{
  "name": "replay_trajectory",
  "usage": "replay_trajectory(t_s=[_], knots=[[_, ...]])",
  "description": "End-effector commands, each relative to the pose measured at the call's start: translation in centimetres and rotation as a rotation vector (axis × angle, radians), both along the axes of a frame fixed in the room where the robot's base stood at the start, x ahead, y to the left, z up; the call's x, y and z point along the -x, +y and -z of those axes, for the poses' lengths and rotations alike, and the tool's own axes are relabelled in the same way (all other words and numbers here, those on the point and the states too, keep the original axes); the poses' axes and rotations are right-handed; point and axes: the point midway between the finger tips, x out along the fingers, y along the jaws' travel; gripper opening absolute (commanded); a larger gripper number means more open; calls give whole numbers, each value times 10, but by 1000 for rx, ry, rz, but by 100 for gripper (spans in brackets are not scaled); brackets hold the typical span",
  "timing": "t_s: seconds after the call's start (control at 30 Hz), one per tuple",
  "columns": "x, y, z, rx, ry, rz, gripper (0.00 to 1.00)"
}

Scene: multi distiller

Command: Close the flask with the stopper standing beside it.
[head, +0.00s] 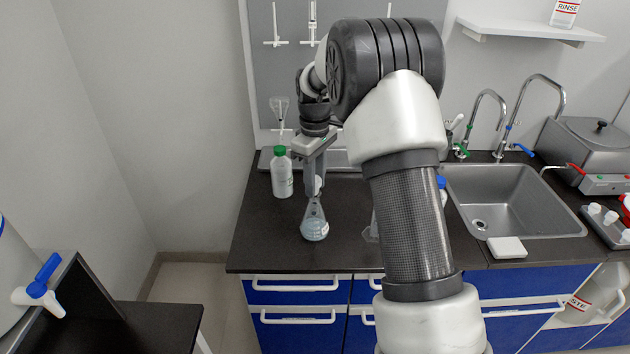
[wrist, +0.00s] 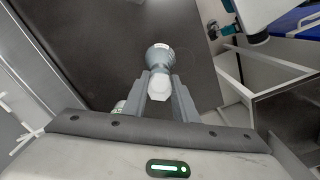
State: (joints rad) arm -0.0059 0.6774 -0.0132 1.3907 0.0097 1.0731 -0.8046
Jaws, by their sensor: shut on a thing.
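The flask (head: 314,226) is a clear conical vessel with pale bluish liquid, upright on the dark counter. It also shows in the wrist view (wrist: 160,55), just beyond the fingertips. My gripper (head: 318,178) is directly above the flask, pointing down, its fingers shut on the white stopper (head: 318,187). In the wrist view the stopper (wrist: 160,91) shows as a pale faceted piece between the two fingers. The stopper is in line with the flask's neck. I cannot tell whether it is above the mouth, touching it or inside it.
A white bottle with a green cap (head: 282,176) stands left of the flask, near my gripper. A clear glass piece (head: 371,232) is partly hidden behind my arm. The sink (head: 510,200) and a white block (head: 507,247) are on the right. The counter's front left is clear.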

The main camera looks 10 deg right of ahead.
Motion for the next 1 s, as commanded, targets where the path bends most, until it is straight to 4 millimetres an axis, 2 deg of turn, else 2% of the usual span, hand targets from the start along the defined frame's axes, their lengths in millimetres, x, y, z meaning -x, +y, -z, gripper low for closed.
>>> replay_trajectory(t_s=[0.23,0.27,0.4,0.77,0.87,1.0], knots=[[0,0,6,0,0,0,5],[0,0,6,0,0,0,27],[0,0,5,0,0,0,47],[0,0,-1,0,-1,0,47],[-1,0,-14,0,-3,0,47],[-1,0,-45,0,-6,0,47]])
